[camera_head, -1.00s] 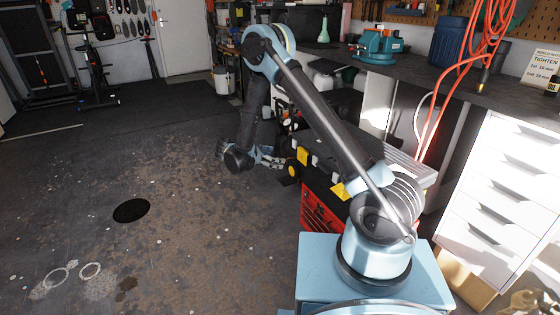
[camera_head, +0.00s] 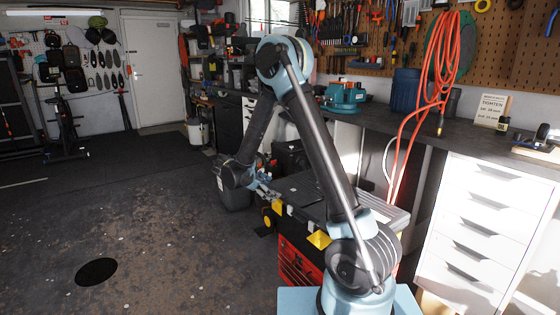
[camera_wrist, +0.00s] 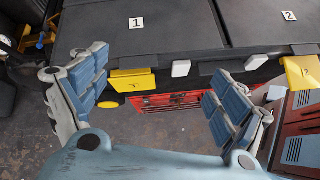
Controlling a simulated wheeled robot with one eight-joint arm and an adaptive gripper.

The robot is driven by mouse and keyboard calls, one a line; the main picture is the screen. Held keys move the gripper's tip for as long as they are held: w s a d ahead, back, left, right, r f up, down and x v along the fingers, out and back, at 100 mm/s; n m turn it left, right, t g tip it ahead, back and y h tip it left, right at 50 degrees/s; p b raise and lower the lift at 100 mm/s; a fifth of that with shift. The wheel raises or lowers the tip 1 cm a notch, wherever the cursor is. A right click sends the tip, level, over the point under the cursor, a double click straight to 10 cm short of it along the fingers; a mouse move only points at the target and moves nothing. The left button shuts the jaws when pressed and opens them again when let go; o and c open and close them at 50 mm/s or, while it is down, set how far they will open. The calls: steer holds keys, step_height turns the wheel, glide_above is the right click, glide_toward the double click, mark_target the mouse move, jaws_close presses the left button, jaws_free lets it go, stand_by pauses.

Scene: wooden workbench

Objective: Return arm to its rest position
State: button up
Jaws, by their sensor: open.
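My gripper (camera_wrist: 158,100) is open in the wrist view, its two blue-padded fingers wide apart with nothing between them. In the head view my gripper (camera_head: 264,185) is small and partly hidden by my wrist, left of the black-topped red tool chest (camera_head: 297,268). My arm is bent, with its elbow high and its forearm hanging down. In the wrist view the chest's black lid (camera_wrist: 185,28) lies beyond the fingers, with labels 1 and 2 on it.
A workbench (camera_head: 460,133) runs along the right, with a teal vise (camera_head: 345,97) and a coiled orange hose (camera_head: 440,75) hanging above it. White drawers (camera_head: 485,225) stand below. The floor (camera_head: 130,215) at left is open, with a dark round patch (camera_head: 97,272).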

steer(key=s+d+r+m+g+y, duration=0.2)
steer(key=s+d+r+m, duration=0.4)
steer(key=d, duration=0.4)
steer(key=s+d+r+m+g+y, duration=0.1)
steer(key=s+d+r+m+y, duration=0.15)
steer(key=s+d+r, duration=0.5)
steer(key=s+d+f+m+y, duration=0.1)
steer(key=s+d+f+m, duration=0.1)
steer(key=s+m, duration=0.2)
steer(key=s+d+f+m+y, duration=0.2)
steer(key=s+f+m, duration=0.1)
steer(key=s, duration=0.8)
steer(key=s+d+f+m+y, duration=0.2)
steer(key=s+f+m, duration=0.1)
steer(key=s+m, duration=0.2)
steer(key=shift+s, duration=1.25)
steer(key=shift+w, duration=0.1)
steer(key=shift+w+f, duration=0.2)
steer(key=shift+w, duration=0.15)
